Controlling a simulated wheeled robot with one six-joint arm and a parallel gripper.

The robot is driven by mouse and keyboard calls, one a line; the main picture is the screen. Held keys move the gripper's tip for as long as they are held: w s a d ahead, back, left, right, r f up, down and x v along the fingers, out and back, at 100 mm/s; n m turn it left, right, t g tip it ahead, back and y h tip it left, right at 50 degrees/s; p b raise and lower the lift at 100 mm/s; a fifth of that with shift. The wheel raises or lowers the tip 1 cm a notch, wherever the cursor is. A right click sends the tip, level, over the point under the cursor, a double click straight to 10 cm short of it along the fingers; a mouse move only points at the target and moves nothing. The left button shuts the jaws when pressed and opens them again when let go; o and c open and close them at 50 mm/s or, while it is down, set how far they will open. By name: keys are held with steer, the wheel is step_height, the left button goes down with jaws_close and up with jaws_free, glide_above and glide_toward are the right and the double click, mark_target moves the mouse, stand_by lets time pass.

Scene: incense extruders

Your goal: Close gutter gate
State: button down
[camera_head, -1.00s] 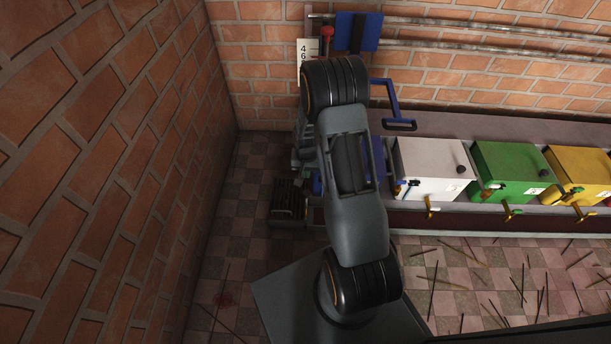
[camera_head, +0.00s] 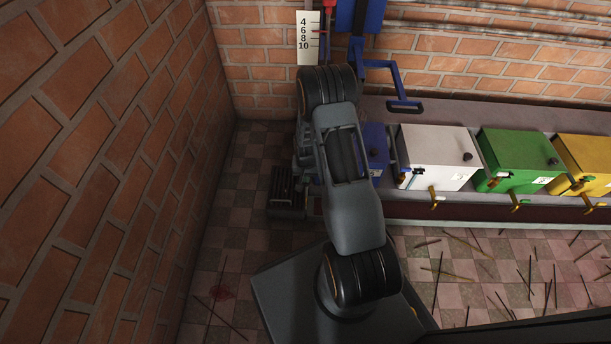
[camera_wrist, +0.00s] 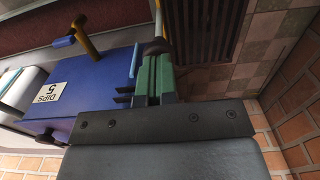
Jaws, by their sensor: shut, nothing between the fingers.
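My gripper (camera_wrist: 153,80) shows in the wrist view as two green fingers pressed together, with nothing between them. A dark rounded knob (camera_wrist: 156,47) shows at the fingertips; I cannot tell whether they touch it. Beside the fingers, on the left, is a blue box (camera_wrist: 95,85) labelled "DIPS 5". In the head view the blue box (camera_head: 376,143) is partly behind my arm, which also hides my gripper. A dark slatted grate (camera_wrist: 207,28) lies on the floor beyond the fingers; it also shows in the head view (camera_head: 283,190). I cannot make out which part is the gutter gate.
White (camera_head: 437,150), green (camera_head: 515,155) and yellow (camera_head: 588,165) boxes stand in a row to the right. A blue lever (camera_head: 392,82) and numbered scale (camera_head: 309,38) are at the back wall. A brick wall (camera_head: 90,150) bounds the left. Thin sticks litter the floor.

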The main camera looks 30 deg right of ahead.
steer(key=shift+f, duration=0.1)
step_height(320, 180, down, 5)
steer(key=b, duration=0.3)
step_height(320, 180, up, 15)
steer(key=p, duration=0.8)
steer(key=s+a+r+n+t+p, duration=0.1)
steer(key=s+a+r+p, duration=0.15)
steer(key=r+p, duration=1.1)
steer(key=s+a+r+n+t+p, duration=0.1)
steer(key=a+r+n+p, duration=0.2)
steer(key=r, duration=2)
steer(key=s+a+r+p, duration=0.1)
steer(key=s+r+p, duration=0.3)
steer(key=r, duration=0.4)
steer(key=s+a+r+n+t+p, duration=0.1)
steer(key=s+r+p, duration=0.3)
steer(key=r, duration=0.5)
steer(key=s+a+r+p, duration=0.2)
steer(key=s+r+p, duration=0.2)
steer(key=r+p, duration=0.3)
steer(key=shift+s+a+r+n+t, duration=0.3)
steer(key=shift+s+r+n, duration=0.1)
steer(key=shift+r, duration=0.25)
